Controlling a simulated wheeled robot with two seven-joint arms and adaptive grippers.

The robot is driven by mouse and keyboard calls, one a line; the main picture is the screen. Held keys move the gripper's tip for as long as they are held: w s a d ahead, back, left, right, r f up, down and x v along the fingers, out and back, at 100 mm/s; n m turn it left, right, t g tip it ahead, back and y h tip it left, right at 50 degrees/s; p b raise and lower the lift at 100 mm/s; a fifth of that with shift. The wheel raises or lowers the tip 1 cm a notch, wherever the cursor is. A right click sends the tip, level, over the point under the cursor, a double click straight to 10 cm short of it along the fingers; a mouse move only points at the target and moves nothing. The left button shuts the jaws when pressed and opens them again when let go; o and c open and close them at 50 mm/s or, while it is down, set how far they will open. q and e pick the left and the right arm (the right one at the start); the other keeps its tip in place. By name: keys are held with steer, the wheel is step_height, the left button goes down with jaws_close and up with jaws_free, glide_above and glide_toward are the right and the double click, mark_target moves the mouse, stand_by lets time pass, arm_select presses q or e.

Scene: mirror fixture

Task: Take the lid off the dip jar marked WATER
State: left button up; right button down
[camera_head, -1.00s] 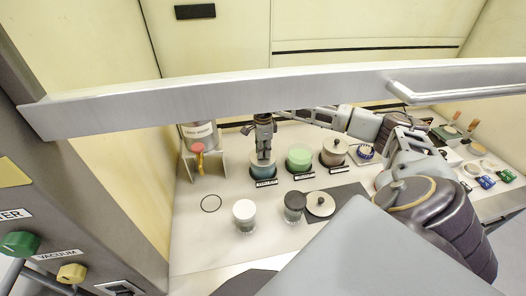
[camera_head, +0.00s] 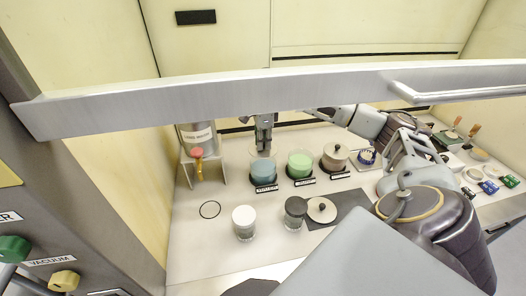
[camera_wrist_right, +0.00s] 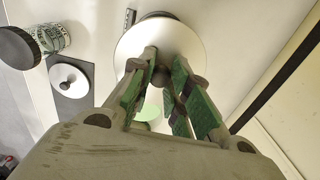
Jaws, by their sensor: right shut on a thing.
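My right gripper (camera_head: 263,136) hangs behind the steel bar, which hides its upper part. It is shut on the knob of a pale round lid (camera_wrist_right: 158,42) in the wrist view. The jars' small front labels are too small to read surely. My left gripper is not in view.
The steel bar (camera_head: 230,100) crosses in front of the work area. A loose lid (camera_head: 321,210) lies on a dark mat (camera_head: 345,203). A white-capped jar (camera_head: 244,217) and a dark-capped jar (camera_head: 295,207) stand in front.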

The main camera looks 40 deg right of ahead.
steer(key=shift+r, duration=1.65)
steer(key=shift+f+b, duration=0.2)
steer(key=shift+b, duration=0.15)
